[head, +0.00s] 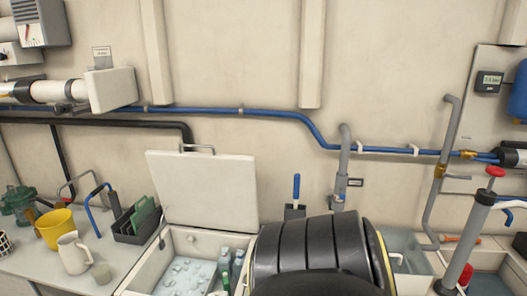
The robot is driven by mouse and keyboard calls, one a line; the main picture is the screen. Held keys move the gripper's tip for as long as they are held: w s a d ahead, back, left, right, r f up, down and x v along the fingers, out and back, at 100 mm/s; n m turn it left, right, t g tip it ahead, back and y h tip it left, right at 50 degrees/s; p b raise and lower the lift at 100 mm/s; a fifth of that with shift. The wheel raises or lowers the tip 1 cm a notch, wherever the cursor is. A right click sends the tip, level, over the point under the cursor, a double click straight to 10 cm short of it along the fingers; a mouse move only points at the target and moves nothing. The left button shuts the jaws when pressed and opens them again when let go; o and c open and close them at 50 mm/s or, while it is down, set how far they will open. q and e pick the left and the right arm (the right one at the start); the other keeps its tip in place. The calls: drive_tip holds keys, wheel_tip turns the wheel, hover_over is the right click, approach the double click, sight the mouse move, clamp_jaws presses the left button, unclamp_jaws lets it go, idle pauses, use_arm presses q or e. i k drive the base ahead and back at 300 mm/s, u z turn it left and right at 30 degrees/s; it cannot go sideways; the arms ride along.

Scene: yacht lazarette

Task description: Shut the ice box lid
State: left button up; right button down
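The ice box (150,268) is set into the counter at the bottom centre-left. Its white lid (205,190) stands open, raised up at the back and leaning toward the wall. Inside the box are ice cubes (185,272) and several green-and-clear bottles (225,262) at the right. The box's front is cut off by the frame. Neither of my grippers is in view.
A large black ribbed shape (312,250) stands in the foreground just right of the ice box and hides things behind it. A white jug (73,254), yellow cup (54,230) and dark rack (137,220) stand left. A blue-handled tool (296,190) is behind.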

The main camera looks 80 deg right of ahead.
sight(213, 190)
drive_tip(key=z, duration=1.4)
